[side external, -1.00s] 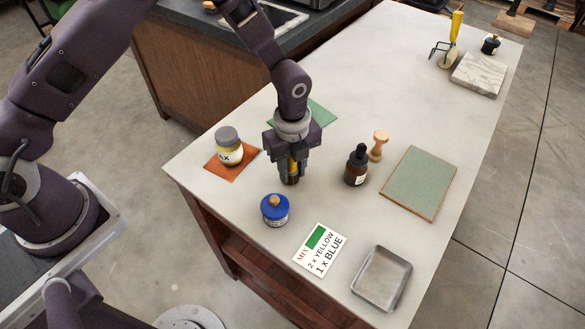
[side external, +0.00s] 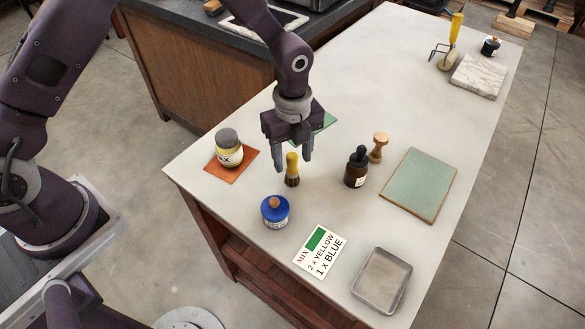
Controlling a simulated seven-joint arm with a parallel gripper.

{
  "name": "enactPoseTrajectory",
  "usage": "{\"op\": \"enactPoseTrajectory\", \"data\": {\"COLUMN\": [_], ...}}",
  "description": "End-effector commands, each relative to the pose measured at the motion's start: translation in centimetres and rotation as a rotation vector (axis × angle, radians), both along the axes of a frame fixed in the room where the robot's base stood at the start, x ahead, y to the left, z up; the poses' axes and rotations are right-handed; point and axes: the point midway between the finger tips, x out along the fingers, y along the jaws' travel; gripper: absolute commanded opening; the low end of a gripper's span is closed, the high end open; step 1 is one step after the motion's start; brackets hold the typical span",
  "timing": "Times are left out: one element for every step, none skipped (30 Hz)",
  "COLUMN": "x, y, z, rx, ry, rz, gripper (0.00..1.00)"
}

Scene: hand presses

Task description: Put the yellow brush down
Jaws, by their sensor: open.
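The yellow brush (side external: 292,170) stands upright on the pale tabletop, yellow handle up and dark end down. My gripper (side external: 293,160) is open above and around the top of the handle, with a finger on either side. The fingers look clear of the brush, though a light touch cannot be ruled out from this view.
A blue-lidded jar (side external: 275,212) stands close in front. A jar with a grey lid (side external: 229,148) sits on an orange mat (side external: 231,176) at left. A dark dropper bottle (side external: 356,167) and wooden stamp (side external: 378,147) stand at right. A card (side external: 320,251) and metal tray (side external: 382,280) lie nearer.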

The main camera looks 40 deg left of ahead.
Motion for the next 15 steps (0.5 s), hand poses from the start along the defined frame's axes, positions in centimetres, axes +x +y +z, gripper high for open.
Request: {"op": "enactPoseTrajectory", "data": {"x": [0.1,0.1,0.1,0.1,0.0,0.1,0.1,0.1,0.0,0.0,0.0,0.0,0.0,0.0,0.0], "y": [0.0,0.0,0.0,0.0,0.0,0.0,0.0,0.0,0.0,0.0,0.0,0.0,0.0,0.0,0.0], "z": [1.5,2.3,3.3,3.9,4.5,5.2,5.6,5.9,6.3,6.5,6.6,6.7,6.7,6.7,6.7], "rx": [-0.001,-0.001,-0.001,-0.001,0.0,0.0,0.0,0.0,-0.001,0.0,0.0,0.0,0.0,0.0,0.0], "ry": [-0.005,-0.005,-0.005,-0.004,-0.003,-0.003,-0.002,-0.002,-0.002,0.0,0.0,0.001,0.001,0.001,0.001], "rz": [0.0,0.0,0.0,0.0,0.001,0.001,0.001,0.001,0.001,0.0,0.0,0.0,0.0,0.0,0.0], "gripper": [0.51,0.51,0.51,0.51,0.51,0.51,0.51,0.51,0.51,0.51,0.51,0.51,0.51,0.51,0.51]}}
